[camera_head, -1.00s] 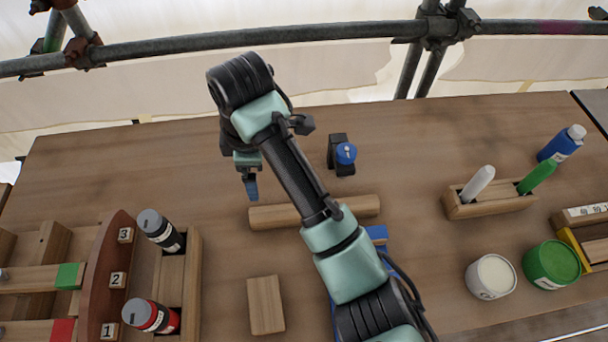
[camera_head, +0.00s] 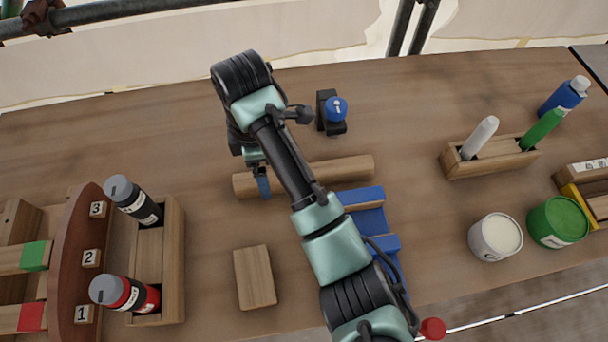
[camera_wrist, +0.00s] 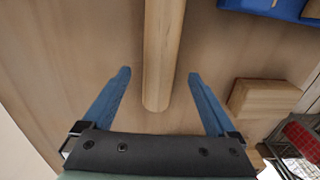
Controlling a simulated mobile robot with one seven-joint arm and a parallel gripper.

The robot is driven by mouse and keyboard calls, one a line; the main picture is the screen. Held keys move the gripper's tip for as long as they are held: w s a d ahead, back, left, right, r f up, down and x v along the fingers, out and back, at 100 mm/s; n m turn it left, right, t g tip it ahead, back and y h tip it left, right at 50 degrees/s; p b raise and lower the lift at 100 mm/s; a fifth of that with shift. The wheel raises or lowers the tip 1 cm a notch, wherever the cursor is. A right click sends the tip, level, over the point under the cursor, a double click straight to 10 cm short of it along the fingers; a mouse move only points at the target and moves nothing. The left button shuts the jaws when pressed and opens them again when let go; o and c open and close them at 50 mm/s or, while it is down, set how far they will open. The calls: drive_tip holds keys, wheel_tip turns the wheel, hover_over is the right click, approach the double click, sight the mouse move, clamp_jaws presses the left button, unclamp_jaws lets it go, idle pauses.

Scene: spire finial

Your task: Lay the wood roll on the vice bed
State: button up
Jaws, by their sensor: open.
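The wood roll (camera_head: 345,169) is a light round bar lying on the bench in the head view, partly hidden behind my arm. In the wrist view the roll (camera_wrist: 162,60) runs lengthwise, with its near end between my two blue fingers. My gripper (camera_wrist: 155,85) is open, with a finger on either side of the roll and a gap to each. In the head view my gripper (camera_head: 263,186) is at the roll's left part. The blue vice bed (camera_head: 368,222) lies to the right and nearer, partly covered by my arm; its blue edge (camera_wrist: 275,8) shows in the wrist view.
A wood block (camera_head: 254,277) lies in front of the roll. A black stand with a blue knob (camera_head: 335,108) is behind it. A bottle holder (camera_head: 174,260) is at left, a marker holder (camera_head: 490,160) and two tubs (camera_head: 495,237) at right. The bench behind the gripper is clear.

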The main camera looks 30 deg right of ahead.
wheel_tip(320, 180, down, 4)
drive_tip(key=shift+r, duration=0.2)
drive_tip(key=shift+r, duration=0.1)
clamp_jaws()
